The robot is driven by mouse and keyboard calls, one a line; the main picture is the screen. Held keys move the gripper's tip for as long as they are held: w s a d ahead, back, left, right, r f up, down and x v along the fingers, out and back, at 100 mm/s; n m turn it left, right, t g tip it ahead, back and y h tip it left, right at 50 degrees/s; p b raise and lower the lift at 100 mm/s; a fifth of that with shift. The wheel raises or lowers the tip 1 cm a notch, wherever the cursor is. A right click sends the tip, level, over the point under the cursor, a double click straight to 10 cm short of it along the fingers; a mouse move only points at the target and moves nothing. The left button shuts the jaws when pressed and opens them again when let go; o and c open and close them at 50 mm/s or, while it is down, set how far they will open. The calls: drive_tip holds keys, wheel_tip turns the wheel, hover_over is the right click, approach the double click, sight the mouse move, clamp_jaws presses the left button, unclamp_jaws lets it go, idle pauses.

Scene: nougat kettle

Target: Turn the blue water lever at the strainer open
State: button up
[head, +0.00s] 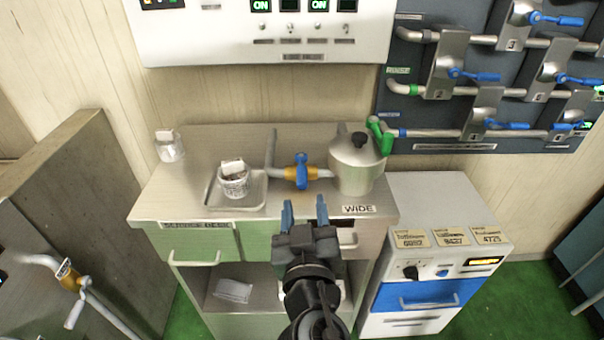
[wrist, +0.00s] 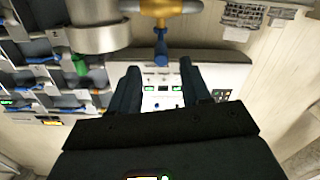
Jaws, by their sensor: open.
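The blue water lever (head: 302,171) sits on a brass valve body (head: 290,174) in a short metal pipe on the service desk. The lever lies across the pipe's line in the head view. The pipe runs right to the silver strainer pot (head: 357,168), which has a black knob on its lid. My gripper (head: 304,212) is open and empty, in front of the lever at the desk's front edge. In the wrist view, which looks upside down, the lever (wrist: 160,50) hangs just beyond and between my two fingertips (wrist: 158,72); no contact shows.
The desk top (head: 220,140) holds a tray (head: 251,204) with a cup, and a smaller cup (head: 169,147). A green handle (head: 380,135) is right of the strainer. A wall panel (head: 400,120) carries several other blue levers. A white cabinet (head: 425,285) stands right.

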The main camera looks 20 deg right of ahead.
sight(302, 185)
drive_tip(key=shift+w+a+r, duration=0.1)
drive_tip(key=shift+w+r, duration=0.2)
drive_tip(key=shift+w, duration=0.3)
drive_tip(key=p+x, duration=0.2)
drive_tip(key=x, duration=0.5)
clamp_jaws()
